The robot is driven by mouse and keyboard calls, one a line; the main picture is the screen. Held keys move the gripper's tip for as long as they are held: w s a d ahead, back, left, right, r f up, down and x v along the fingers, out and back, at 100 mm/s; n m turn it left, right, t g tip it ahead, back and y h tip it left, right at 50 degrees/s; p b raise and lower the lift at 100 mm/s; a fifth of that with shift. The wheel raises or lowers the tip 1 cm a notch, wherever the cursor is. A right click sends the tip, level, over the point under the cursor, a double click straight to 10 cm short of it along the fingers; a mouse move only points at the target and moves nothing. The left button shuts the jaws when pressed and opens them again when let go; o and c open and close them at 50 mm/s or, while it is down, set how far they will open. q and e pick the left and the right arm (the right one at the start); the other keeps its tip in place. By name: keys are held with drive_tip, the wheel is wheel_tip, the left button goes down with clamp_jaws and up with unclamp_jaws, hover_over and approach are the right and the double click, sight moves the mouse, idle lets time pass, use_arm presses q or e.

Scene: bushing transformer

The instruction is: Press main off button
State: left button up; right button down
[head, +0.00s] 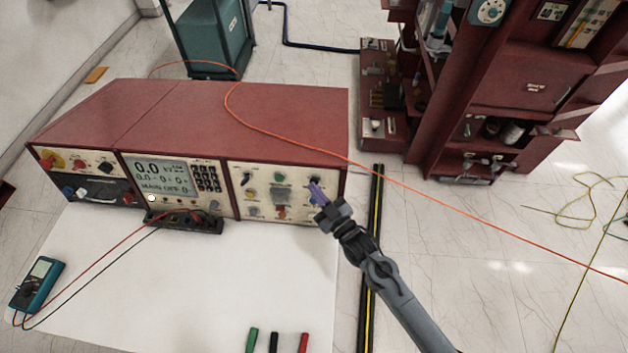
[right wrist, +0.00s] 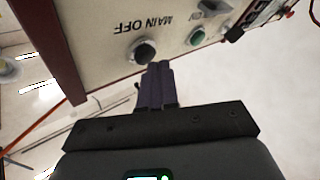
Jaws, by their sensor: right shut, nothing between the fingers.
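In the head view the right gripper (head: 315,188) is at the right end of the red console's right-hand panel (head: 264,204); I cannot clearly single out the button there. My left gripper is not in view.
The red console (head: 210,105) has a display (head: 160,173) in its middle. An orange cable (head: 300,146) crosses over it. A blue multimeter (head: 38,283) lies at the left on a white surface. A tall red cabinet (head: 525,85) stands at the back right.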

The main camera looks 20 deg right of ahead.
drive_tip(key=shift+s+a+r, duration=0.1)
drive_tip(key=shift+s+a, duration=0.1)
drive_tip(key=shift+s, duration=0.2)
drive_tip(key=shift+p, duration=0.3)
drive_tip(key=s+p, duration=0.1)
drive_tip(key=s+a+r+p, duration=0.1)
drive_tip(key=s, duration=0.1)
drive_tip(key=s+a+p, duration=0.1)
drive_tip(key=shift+s+a+r, duration=0.15)
drive_tip(key=shift+a, duration=0.05)
idle(0.5)
idle(0.7)
